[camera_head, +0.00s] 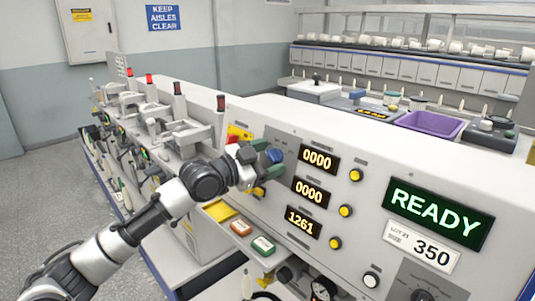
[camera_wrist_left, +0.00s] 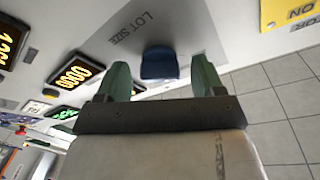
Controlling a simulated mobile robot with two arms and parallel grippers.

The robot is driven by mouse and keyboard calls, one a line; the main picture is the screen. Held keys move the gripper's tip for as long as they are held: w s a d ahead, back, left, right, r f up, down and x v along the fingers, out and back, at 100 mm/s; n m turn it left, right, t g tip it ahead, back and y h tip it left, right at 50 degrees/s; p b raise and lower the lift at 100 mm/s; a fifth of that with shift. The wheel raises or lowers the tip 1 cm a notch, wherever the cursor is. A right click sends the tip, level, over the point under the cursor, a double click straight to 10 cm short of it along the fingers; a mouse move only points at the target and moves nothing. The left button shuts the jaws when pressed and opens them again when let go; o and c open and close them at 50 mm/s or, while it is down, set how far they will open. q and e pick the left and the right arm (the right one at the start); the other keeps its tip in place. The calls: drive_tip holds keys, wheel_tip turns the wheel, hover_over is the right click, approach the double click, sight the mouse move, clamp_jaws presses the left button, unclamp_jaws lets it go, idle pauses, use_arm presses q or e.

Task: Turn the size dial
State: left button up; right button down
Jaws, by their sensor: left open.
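The size dial is a blue knob (camera_wrist_left: 160,66) on a grey plate marked LOT SIZE (camera_wrist_left: 146,28) in the left wrist view. In the head view the blue knob (camera_head: 274,156) shows at the left end of the machine's front panel. My left gripper (camera_head: 262,162) is at the knob, its far parts partly hidden by my wrist. In the wrist view its two green fingers are open, one on each side of the knob, with a visible gap on both sides. I cannot tell how deep the knob sits between them. My right gripper is not in view.
Three lit counters (camera_head: 308,192) and yellow buttons (camera_head: 345,211) lie right of the dial. A green READY screen (camera_head: 437,218) and a 350 lot size card (camera_head: 423,248) are further right. A purple bin (camera_head: 430,125) stands on top.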

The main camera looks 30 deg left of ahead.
use_arm(q)
drive_tip(key=shift+c, duration=0.3)
drive_tip(key=c, duration=0.9)
drive_tip(key=shift+o, duration=0.2)
drive_tip(key=m+g+h+b, duration=0.1)
drive_tip(key=m+b, duration=0.2)
drive_tip(key=m, duration=0.2)
drive_tip(key=shift+a+b, duration=0.1)
drive_tip(key=shift+b, duration=0.2)
drive_tip(key=shift+m+g+b, duration=0.7)
drive_tip(key=shift+m+b, duration=0.15)
drive_tip(key=shift+m, duration=1.05)
drive_tip(key=o, duration=0.9)
drive_tip(key=shift+r, duration=0.1)
